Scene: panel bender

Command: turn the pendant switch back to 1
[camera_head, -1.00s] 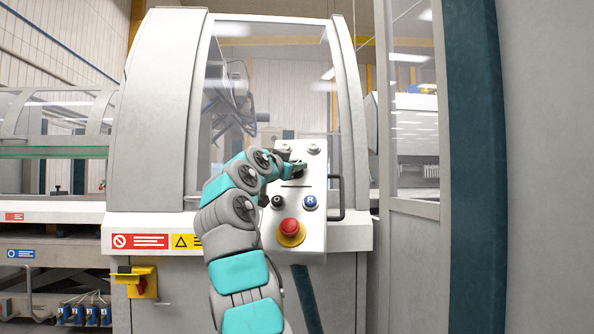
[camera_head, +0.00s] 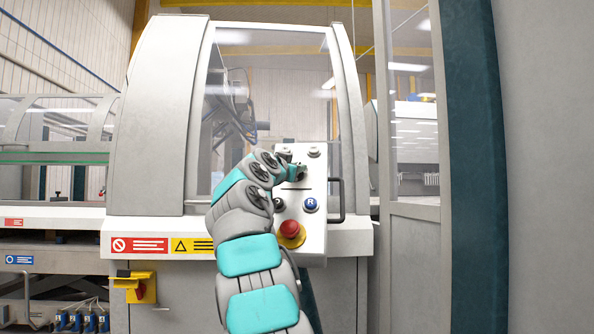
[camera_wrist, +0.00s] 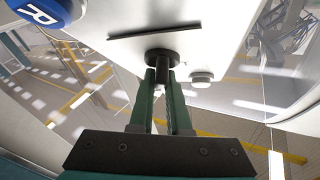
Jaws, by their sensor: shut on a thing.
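The pendant (camera_head: 318,228) is a light grey panel standing in front of the machine. Its black rotary switch (camera_wrist: 162,56) sits below a dark line mark in the wrist view. My gripper (camera_wrist: 163,77) has its two green fingers closed around the switch's dark handle, one on each side. In the head view my gripper (camera_head: 298,172) is at the upper middle of the pendant, and it and the wrist mostly hide the switch. I cannot read the switch's position marks.
The pendant also bears a blue R button (camera_head: 311,204), a black button (camera_head: 279,205), a red emergency stop (camera_head: 290,230) and small grey buttons near the top. A dark handle (camera_head: 341,200) is on its right side. A glazed door frame (camera_head: 412,210) stands further right.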

